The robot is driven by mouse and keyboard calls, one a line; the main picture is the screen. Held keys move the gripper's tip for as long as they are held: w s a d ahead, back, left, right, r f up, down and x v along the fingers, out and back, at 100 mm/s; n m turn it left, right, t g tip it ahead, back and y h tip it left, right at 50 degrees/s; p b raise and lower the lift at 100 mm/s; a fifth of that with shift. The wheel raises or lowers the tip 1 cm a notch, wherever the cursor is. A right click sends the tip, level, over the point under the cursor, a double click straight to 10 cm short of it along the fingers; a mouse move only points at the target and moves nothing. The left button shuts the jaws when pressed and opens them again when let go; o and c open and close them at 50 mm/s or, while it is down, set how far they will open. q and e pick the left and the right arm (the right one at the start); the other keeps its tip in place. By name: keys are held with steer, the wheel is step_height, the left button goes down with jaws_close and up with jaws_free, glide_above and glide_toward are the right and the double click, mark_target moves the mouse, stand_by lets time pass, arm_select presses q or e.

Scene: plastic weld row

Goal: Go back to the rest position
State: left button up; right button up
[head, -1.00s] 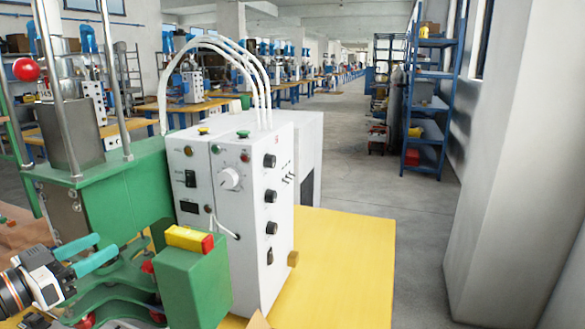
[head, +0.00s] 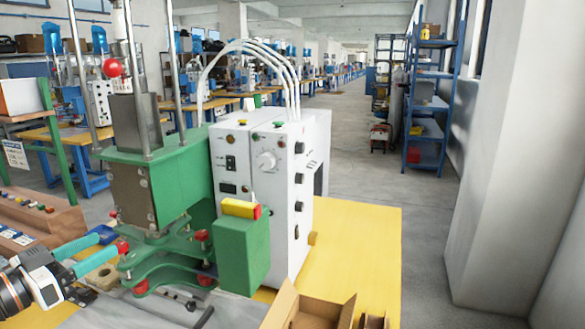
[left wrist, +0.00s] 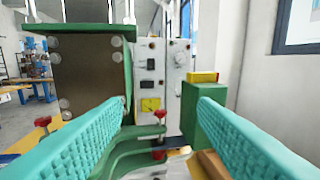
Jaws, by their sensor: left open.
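My left gripper (head: 115,243) is at the lower left in the head view. Its two teal fingers are spread with nothing between them, just left of the green clamp fixture (head: 165,262) of the welding machine. In the left wrist view the open fingers (left wrist: 163,106) frame the fixture and the white control box behind it. I cannot tell whether a finger touches the fixture. The green press head (head: 165,185) and white control box (head: 265,195) stand upright on the yellow table (head: 355,240). My right gripper is not in view.
A green block with a yellow-and-red top (head: 242,250) stands at the fixture's right. An open cardboard box (head: 310,312) is at the front edge of the picture. A brown panel with buttons (head: 40,215) is at left. A pillar (head: 515,150) stands at right; the aisle floor (head: 385,180) is clear.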

arm_select(q)
steer(key=s+d+f+g+y, duration=0.1)
steer(key=s+d+f+g, duration=0.15)
steer(key=f, duration=0.55)
steer(key=s+d+f+g+y, duration=0.2)
steer(key=s+d+f, duration=0.2)
steer(key=f, duration=0.5)
steer(key=s+d+f+g+y, duration=0.1)
steer(key=s+d+f+g, duration=0.15)
steer(key=f, duration=0.55)
steer(key=s+d+f+n+g+y, duration=0.25)
steer(key=s+f, duration=0.25)
steer(key=s, duration=0.4)
steer(key=s+d+f+n+g+y, duration=0.2)
steer(key=s+f+g, duration=0.15)
steer(key=s, duration=0.55)
step_height(320, 180, down, 30)
steer(key=s+r+b, duration=0.1)
steer(key=s+a+f+g+b, duration=0.1)
steer(key=s+a+f, duration=0.1)
steer(key=s+f, duration=1.4)
steer(key=shift+s+a+f+m+g, duration=0.25)
steer(key=shift+a+f+m+g, duration=0.05)
steer(key=shift+m, duration=0.15)
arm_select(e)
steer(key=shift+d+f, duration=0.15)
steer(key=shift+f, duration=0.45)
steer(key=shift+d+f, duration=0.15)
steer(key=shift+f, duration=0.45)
